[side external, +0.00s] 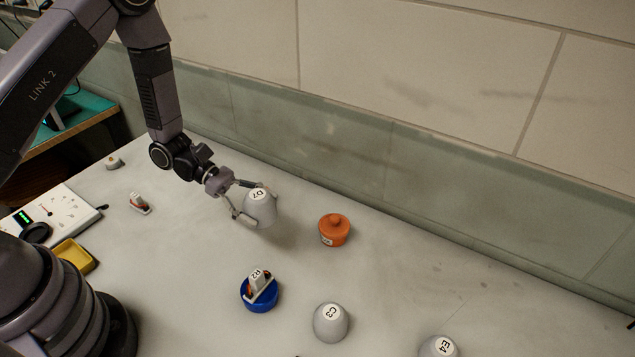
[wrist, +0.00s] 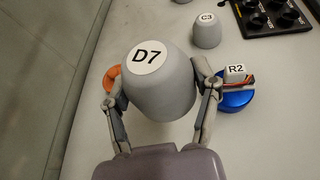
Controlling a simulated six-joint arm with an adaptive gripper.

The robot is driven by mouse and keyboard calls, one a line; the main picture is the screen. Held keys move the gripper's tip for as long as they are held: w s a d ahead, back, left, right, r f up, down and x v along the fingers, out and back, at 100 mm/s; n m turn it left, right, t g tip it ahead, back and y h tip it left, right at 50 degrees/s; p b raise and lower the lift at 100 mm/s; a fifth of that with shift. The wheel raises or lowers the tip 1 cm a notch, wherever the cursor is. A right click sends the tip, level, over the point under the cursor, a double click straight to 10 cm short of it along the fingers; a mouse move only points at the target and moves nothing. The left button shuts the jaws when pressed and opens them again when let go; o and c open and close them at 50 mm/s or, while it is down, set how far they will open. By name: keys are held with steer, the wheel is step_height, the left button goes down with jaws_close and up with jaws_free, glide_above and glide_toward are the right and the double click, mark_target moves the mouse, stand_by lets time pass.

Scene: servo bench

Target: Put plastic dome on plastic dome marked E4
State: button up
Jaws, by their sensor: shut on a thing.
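My gripper (side external: 244,204) is shut on a grey plastic dome marked D7 (side external: 262,208), its fingers on either side of the dome's wall. The D7 dome is upright with its label on top, and it seems held above the bench. In the wrist view the D7 dome (wrist: 158,85) fills the middle, between the two fingers (wrist: 160,104). The grey dome marked E4 (side external: 438,347) stands at the bottom edge of the side view, partly cut off. I cannot make out E4 in the wrist view.
A grey dome marked C3 (side external: 330,324) stands left of E4. An orange lidded pot (side external: 334,232) is right of my gripper. A blue round base (side external: 259,295) carries a servo marked R2 (side external: 260,280). A yellow tray (side external: 74,257) lies at left. The wall borders the bench behind.

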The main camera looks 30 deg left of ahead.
steer(key=s+d+r+m+g, duration=0.2)
steer(key=s+d, duration=0.1)
steer(key=d, duration=0.5)
steer(key=s+d+r+m+g, duration=0.1)
steer(key=s+d+r+g, duration=0.15)
steer(key=d, duration=0.65)
steer(key=s+d+r+m+g, duration=0.2)
steer(key=s+d, duration=0.2)
steer(key=d, duration=0.4)
glide_above(443, 346)
steer(key=a, duration=0.1)
steer(key=f, duration=0.8)
steer(key=shift+s+f, duration=0.25)
steer(key=shift+s, duration=0.1)
steer(key=shift+w+d+f, duration=0.25)
steer(key=shift+d+f, duration=0.15)
steer(key=shift+f, duration=0.1)
steer(key=shift+w+d+f, duration=0.1)
steer(key=shift+f, duration=1.6)
steer(key=o, duration=1.1)
steer(key=shift+f, duration=0.1)
